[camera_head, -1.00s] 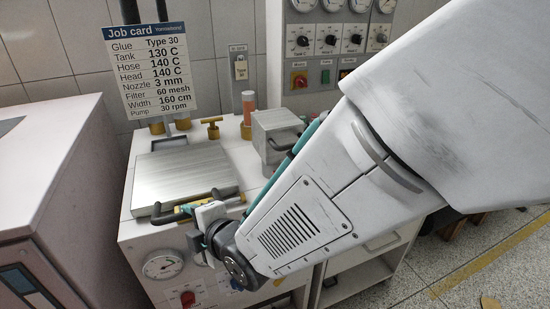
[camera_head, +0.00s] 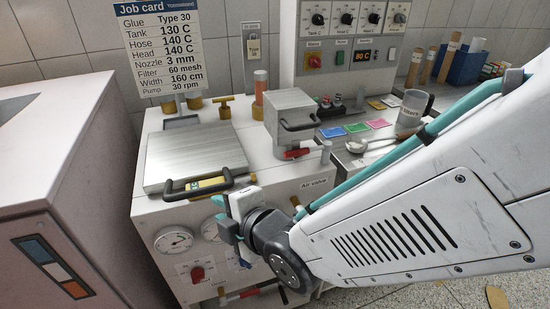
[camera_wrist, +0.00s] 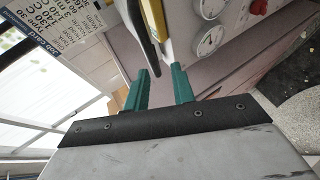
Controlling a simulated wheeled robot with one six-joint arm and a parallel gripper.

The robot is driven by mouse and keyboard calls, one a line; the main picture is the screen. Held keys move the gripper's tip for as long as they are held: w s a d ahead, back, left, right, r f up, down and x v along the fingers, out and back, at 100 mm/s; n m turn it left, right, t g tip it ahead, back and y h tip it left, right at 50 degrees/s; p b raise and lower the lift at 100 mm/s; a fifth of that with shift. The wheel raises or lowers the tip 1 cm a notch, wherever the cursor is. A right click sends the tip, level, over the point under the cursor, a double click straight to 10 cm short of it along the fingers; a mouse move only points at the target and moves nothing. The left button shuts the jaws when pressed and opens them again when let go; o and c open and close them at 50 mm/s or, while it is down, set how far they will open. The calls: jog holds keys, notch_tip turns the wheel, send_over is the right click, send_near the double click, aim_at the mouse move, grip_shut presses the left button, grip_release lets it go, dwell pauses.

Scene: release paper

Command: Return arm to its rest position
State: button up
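My white arm (camera_head: 420,225) reaches in from the right in the head view, with teal hoses along its top. My gripper (camera_head: 226,222) is at its left end, in front of the machine's front edge and below the black lid handle (camera_head: 205,188). In the wrist view my gripper (camera_wrist: 160,74) shows two green fingers standing apart, with nothing visible between them. The black handle (camera_wrist: 142,34) and its yellow label (camera_wrist: 155,25) show just beyond the fingertips. I cannot tell the exact gap to the handle.
The metal lid (camera_head: 190,155) lies flat on the machine top. A grey metal block (camera_head: 290,115) stands right of it. Gauges (camera_head: 173,240) and a red knob (camera_head: 197,273) are on the front. A pale cabinet (camera_head: 50,170) stands left. A cup (camera_head: 411,112) stands at right.

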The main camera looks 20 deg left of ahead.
jog(key=s+d+f+m+g+h, duration=0.1)
jog(key=d+f+m+h, duration=0.2)
jog(key=d+f+m, duration=0.15)
jog(key=w+d+m+g+h, duration=0.1)
jog(key=w+d+m+h, duration=0.2)
jog(key=d+m+h, duration=0.7)
jog(key=s+d+r+m, duration=0.2)
jog(key=d+r+m, duration=0.2)
jog(key=d, duration=0.8)
jog(key=s+d+r+m+g, duration=0.1)
jog(key=d+r+m, duration=0.4)
jog(key=d, duration=0.6)
jog(key=s+d+r+m, duration=0.3)
jog(key=d+r+m, duration=0.1)
jog(key=d, duration=0.8)
jog(key=shift+d+r+m+g+y, duration=0.25)
jog(key=shift+d+m+g+y, duration=0.15)
jog(key=shift+m, duration=0.45)
jog(key=shift+s+a, duration=0.1)
